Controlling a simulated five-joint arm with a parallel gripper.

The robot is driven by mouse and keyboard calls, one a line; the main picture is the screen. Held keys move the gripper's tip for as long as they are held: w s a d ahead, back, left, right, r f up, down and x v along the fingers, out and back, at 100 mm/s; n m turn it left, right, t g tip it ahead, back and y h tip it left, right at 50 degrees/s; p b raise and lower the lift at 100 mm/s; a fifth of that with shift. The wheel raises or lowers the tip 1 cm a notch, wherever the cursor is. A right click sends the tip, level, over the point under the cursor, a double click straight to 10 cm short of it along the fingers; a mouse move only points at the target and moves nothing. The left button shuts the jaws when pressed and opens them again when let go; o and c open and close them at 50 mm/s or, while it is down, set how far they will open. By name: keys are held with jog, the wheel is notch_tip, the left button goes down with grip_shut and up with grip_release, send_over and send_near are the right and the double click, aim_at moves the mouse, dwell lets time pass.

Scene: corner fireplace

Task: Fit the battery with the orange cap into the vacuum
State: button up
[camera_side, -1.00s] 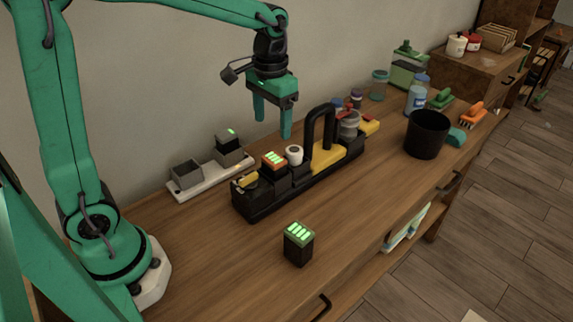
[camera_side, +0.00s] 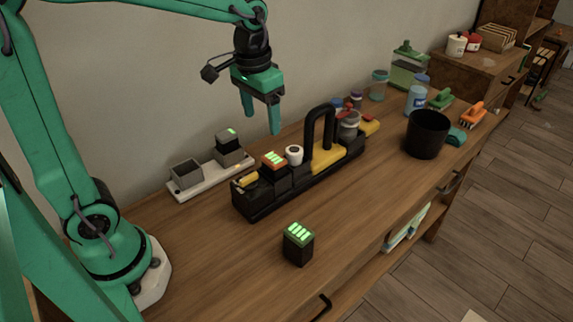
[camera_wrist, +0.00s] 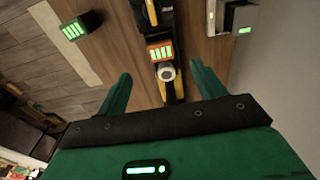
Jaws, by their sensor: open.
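The battery with the orange cap (camera_side: 274,160) stands in a long black holder (camera_side: 255,206) on the bench, its green bars lit. It also shows in the wrist view (camera_wrist: 160,50), ahead between my fingers. My gripper (camera_side: 262,121) is open and empty, above and behind the holder. A yellow and black body (camera_side: 325,158) sits in the holder by a tall black loop handle; I cannot tell whether it is the vacuum. A battery with a green cap (camera_side: 298,246) stands alone on the bench in front; it also shows in the wrist view (camera_wrist: 80,27).
A pale charger base (camera_side: 212,178) by the wall has an empty grey bay (camera_side: 186,174) and a grey-capped battery (camera_side: 229,143). A white roll (camera_side: 294,154) stands beside the orange cap. A black bin (camera_side: 427,135), bottles and brushes fill the right end. The front bench is mostly clear.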

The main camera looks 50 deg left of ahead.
jog(key=s+r+t, duration=0.2)
jog(key=s+t, duration=0.2)
jog(key=s, duration=0.9)
jog(key=shift+s+a+t, duration=0.2)
jog(key=shift+a+t, duration=0.1)
jog(key=shift+a, duration=0.1)
dwell(0.7)
